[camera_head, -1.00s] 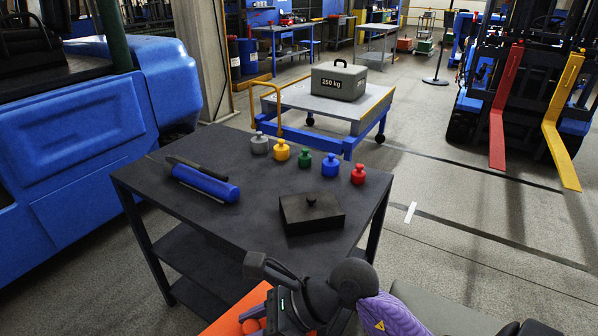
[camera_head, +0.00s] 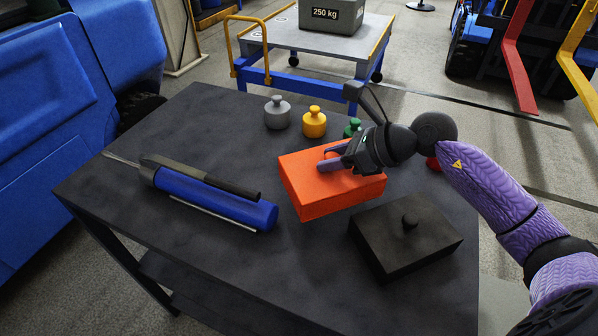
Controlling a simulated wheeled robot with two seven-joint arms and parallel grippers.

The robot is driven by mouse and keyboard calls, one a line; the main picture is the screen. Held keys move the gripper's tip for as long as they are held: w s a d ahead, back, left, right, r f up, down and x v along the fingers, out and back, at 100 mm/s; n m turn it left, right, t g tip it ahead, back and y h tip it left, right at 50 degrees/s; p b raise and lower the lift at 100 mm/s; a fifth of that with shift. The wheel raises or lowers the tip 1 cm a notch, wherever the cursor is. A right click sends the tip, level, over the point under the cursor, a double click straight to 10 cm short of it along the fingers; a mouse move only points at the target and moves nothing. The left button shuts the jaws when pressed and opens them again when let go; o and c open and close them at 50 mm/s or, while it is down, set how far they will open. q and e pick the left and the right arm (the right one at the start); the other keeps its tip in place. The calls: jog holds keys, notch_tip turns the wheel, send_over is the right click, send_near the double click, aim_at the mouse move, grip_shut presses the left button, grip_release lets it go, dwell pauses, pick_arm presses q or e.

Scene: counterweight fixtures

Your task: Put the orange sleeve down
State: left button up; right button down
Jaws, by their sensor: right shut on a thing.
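The orange sleeve (camera_head: 335,197) is a box-like block over the dark table (camera_head: 215,130), behind and left of the black box with a knob (camera_head: 400,245). My right gripper (camera_head: 332,159) reaches in from the right and is shut on the sleeve at its top, where a small orange part shows between the purple fingers. The sleeve looks roughly level. I cannot tell whether its underside touches the table. My left gripper is not in view.
A blue cylindrical tool (camera_head: 215,197) lies left of the sleeve. Grey (camera_head: 277,115), yellow (camera_head: 314,123) and green (camera_head: 352,128) weights stand behind it. A red weight (camera_head: 432,163) is partly hidden by my arm. The table's front left is clear.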

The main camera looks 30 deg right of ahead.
aim_at(330, 182)
notch_tip(330, 182, down, 6)
jog(key=shift+s+f+b, duration=0.1)
jog(key=shift+b, duration=0.7)
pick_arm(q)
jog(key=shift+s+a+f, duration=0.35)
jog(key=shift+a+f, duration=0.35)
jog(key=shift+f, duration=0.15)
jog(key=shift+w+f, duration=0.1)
pick_arm(e)
jog(key=c, duration=0.8)
grip_release()
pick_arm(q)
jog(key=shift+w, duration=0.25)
pick_arm(e)
jog(key=o, duration=0.5)
jog(key=shift+c, duration=0.2)
